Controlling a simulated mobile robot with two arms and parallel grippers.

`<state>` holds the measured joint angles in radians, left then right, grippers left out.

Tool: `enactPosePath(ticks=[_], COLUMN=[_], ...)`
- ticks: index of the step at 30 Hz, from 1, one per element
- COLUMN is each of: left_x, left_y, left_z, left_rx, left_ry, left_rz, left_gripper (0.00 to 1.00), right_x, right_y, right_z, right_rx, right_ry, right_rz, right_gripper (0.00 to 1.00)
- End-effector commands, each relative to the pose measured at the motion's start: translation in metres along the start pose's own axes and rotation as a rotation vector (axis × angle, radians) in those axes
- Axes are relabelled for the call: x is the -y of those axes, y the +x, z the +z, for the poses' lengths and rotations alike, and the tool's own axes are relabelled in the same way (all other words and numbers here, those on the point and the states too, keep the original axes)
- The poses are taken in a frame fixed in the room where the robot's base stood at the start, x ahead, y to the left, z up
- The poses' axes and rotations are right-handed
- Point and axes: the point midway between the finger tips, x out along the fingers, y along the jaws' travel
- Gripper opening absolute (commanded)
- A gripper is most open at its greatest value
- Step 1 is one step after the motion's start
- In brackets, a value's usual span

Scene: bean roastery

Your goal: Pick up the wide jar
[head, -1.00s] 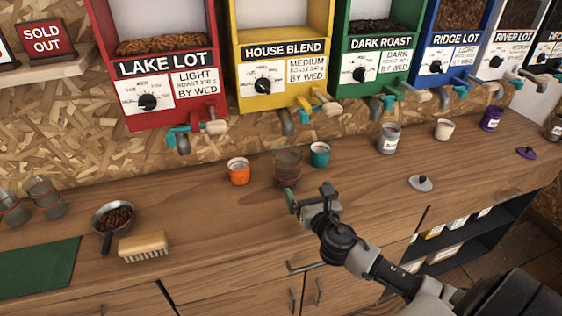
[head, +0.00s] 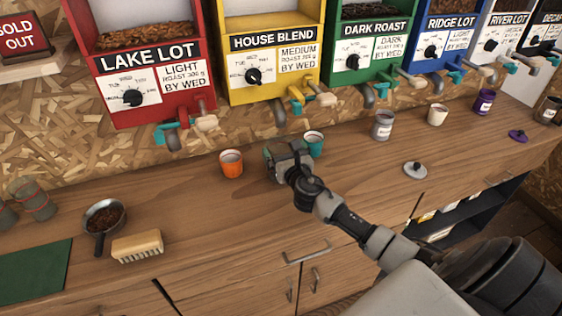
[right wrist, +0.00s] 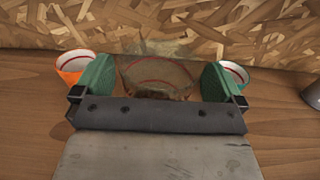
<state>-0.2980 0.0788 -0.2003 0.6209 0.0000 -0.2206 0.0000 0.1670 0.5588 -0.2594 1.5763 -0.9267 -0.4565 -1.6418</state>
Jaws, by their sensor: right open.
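The wide jar (right wrist: 157,82), see-through and dark with a red line round it, stands on the wooden counter in the right wrist view. My right gripper (right wrist: 159,72) is open, with one green finger on each side of the jar. Whether the fingers touch the jar I cannot tell. In the head view my right gripper (head: 287,158) is at the jar's place between the orange cup (head: 231,165) and the teal cup (head: 313,144), and hides nearly all of the jar. My left gripper is not in view.
The orange cup and the teal cup stand close on either side. Bean dispensers with taps, such as the yellow one (head: 275,70), hang behind. A pan of beans (head: 104,217) and a brush (head: 137,246) lie to the left. The counter's front (head: 215,215) is clear.

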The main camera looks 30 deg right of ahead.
Motion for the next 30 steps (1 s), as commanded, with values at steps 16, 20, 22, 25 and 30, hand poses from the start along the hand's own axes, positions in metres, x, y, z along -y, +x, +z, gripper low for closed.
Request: enactPosePath(ticks=[16, 20, 22, 25, 30], left_x=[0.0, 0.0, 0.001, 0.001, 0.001], left_y=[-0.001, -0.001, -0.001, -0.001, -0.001], left_z=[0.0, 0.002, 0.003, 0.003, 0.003], left_rx=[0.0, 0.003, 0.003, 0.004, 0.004], left_ry=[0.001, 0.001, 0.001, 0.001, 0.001], left_rz=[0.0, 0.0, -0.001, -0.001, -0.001], left_gripper=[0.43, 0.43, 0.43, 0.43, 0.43], right_x=[0.0, 0.0, 0.0, 0.0, 0.0], right_y=[0.017, 0.017, 0.017, 0.017, 0.017], right_z=[0.0, 0.0, 0.0, 0.001, 0.001], right_rx=[0.0, 0.0, 0.0, 0.001, 0.001], right_ry=[0.0, 0.0, 0.0, 0.0, 0.0], right_rz=[0.0, 0.0, 0.0, 0.0, 0.0], right_gripper=[0.8, 0.6, 0.49, 0.41, 0.41])
